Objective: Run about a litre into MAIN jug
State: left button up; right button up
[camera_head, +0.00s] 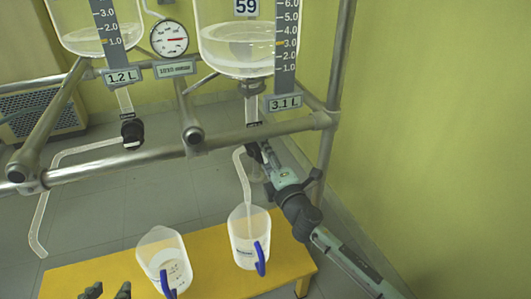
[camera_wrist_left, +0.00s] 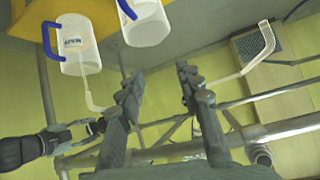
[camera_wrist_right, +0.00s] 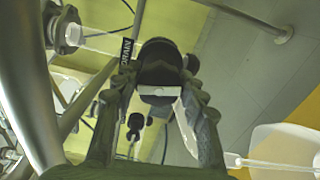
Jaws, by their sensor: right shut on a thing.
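The right glass vessel (camera_head: 240,55) holds clear liquid, and its plate reads 3.1 L. My right gripper (camera_head: 256,152) is shut on the black valve knob (camera_wrist_right: 160,65) beneath it. The bent outlet tube (camera_head: 241,170) ends at the mouth of the right jug (camera_head: 245,222), which has a blue handle and a label too small to read. I cannot tell whether liquid runs. My left gripper (camera_head: 105,291) is open and empty; it also shows in the left wrist view (camera_wrist_left: 157,80).
A left vessel (camera_head: 95,38) reads 1.2 L, with its own black knob (camera_head: 132,132) and outlet tube (camera_head: 75,155). A second jug (camera_head: 158,245) stands left of the first on the yellow bench (camera_head: 205,222). Metal rails (camera_head: 225,142) cross in front of the vessels.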

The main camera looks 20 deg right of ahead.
pick_arm(q)
jog(key=shift+s+a+f+g+y+p, duration=0.3)
jog(key=shift+s+a+f+g+y, duration=0.3)
jog(key=shift+s+a+f+g, duration=0.6)
pick_arm(e)
jog(key=shift+n, duration=1.2)
pick_arm(q)
jog(key=shift+s+a, duration=0.1)
jog(key=shift+a, duration=0.15)
pick_arm(e)
jog(key=o, duration=1.2)
jog(key=shift+c, duration=0.2)
jog(key=s, duration=1.2)
jog(key=shift+d, duration=0.2)
